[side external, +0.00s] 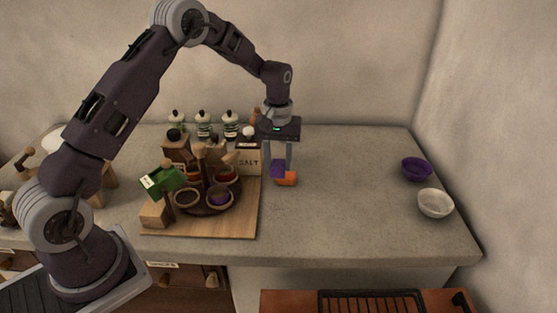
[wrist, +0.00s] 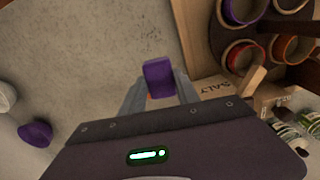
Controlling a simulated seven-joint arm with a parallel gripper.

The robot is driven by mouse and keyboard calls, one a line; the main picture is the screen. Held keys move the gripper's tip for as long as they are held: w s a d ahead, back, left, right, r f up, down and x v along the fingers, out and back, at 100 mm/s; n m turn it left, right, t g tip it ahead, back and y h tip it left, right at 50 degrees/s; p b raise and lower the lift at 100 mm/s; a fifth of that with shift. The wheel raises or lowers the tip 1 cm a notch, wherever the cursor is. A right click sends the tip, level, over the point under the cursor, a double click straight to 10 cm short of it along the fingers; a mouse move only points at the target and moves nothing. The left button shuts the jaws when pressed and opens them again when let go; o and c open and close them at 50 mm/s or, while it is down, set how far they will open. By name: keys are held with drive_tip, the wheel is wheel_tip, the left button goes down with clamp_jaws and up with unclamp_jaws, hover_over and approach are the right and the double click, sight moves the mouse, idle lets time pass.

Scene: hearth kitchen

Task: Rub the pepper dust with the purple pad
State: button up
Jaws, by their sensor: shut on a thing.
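My gripper (side external: 278,163) points down over the counter, right of the wooden board, shut on the purple pad (side external: 276,170). In the wrist view the purple pad (wrist: 158,76) sits between my two fingers. An orange piece (side external: 287,179) shows right against the pad's lower side; I cannot tell whether it is part of the pad or separate. I cannot tell whether the pad touches the counter. I cannot clearly make out the pepper dust in either view.
A wooden board (side external: 245,225) with a round spice rack, a green box (side external: 163,181) and a salt box (side external: 249,162) stands left of my gripper. Several bottles stand behind. A purple bowl (side external: 416,169) and a white bowl (side external: 435,204) are at right. The counter between is clear.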

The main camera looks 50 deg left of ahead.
drive_tip(key=shift+f, duration=3.6)
drive_tip(key=shift+s+d+f, duration=0.1)
drive_tip(key=shift+d+f, duration=0.05)
drive_tip(key=shift+f, duration=0.1)
clamp_jaws()
drive_tip(key=shift+s+d+f, duration=0.1)
drive_tip(key=shift+s+d, duration=0.2)
drive_tip(key=shift+s, duration=0.05)
drive_tip(key=shift+s+d, duration=3.1)
drive_tip(key=shift+w+a, duration=3.55)
drive_tip(key=shift+a, duration=0.05)
drive_tip(key=shift+w+d, duration=0.25)
drive_tip(key=shift+s+d, duration=3.5)
drive_tip(key=shift+s, duration=0.15)
drive_tip(key=shift+w+a, duration=3.6)
drive_tip(key=shift+w, duration=0.05)
drive_tip(key=shift+s+r, duration=0.1)
drive_tip(key=shift+r, duration=3.95)
